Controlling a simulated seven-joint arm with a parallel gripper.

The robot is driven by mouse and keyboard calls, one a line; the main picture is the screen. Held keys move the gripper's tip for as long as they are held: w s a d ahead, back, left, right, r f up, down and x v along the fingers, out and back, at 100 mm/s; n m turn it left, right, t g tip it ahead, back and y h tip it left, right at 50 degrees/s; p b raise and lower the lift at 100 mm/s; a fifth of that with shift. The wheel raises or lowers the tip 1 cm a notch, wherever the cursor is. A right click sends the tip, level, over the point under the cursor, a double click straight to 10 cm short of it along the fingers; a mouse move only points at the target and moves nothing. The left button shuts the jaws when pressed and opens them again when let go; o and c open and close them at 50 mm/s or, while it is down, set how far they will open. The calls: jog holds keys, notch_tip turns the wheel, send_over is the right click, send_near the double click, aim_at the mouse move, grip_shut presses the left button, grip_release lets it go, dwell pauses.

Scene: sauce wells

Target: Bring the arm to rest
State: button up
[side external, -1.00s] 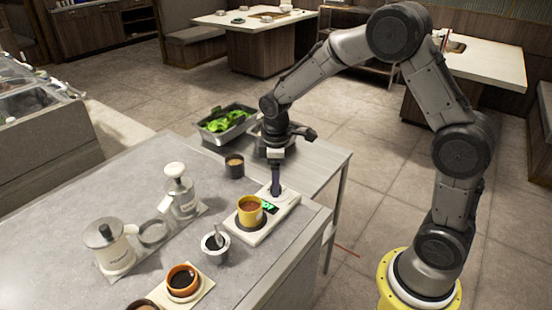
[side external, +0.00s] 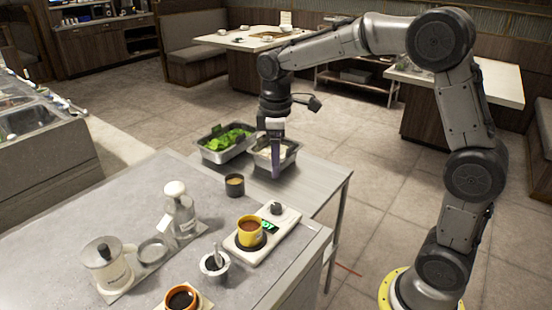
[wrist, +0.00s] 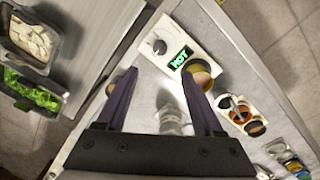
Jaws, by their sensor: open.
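My gripper (side external: 276,172) hangs above the counter, pointing down, a little above and behind the white warmer (side external: 243,253). In the wrist view my gripper (wrist: 160,75) has its two fingers wide apart with nothing between them. The warmer has a dark knob (side external: 276,208) and a green lit display (side external: 268,227); in the wrist view the display (wrist: 180,58) reads HOT. A yellow cup of brown sauce (side external: 250,232) stands upright on the warmer's dark round plate. The fingers are apart from the knob and the cup.
Pans of greens (side external: 228,137) and pale cubes (wrist: 32,40) sit beyond the counter. A dark cup (side external: 234,184), a pump bottle (side external: 180,210), a lidded pot (side external: 107,262), a white cup with a spoon (side external: 215,263) and an orange-rimmed cup (side external: 182,298) stand around the warmer.

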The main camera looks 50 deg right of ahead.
jog(key=s+a+r+m+t, duration=0.1)
jog(key=s+a+r+t, duration=0.15)
jog(key=s+r, duration=0.75)
jog(key=s+f+m+t, duration=0.2)
jog(key=s+f+m, duration=0.4)
jog(key=s, duration=0.7)
jog(key=shift+a+f+t, duration=0.2)
jog(key=shift+f+t, duration=0.15)
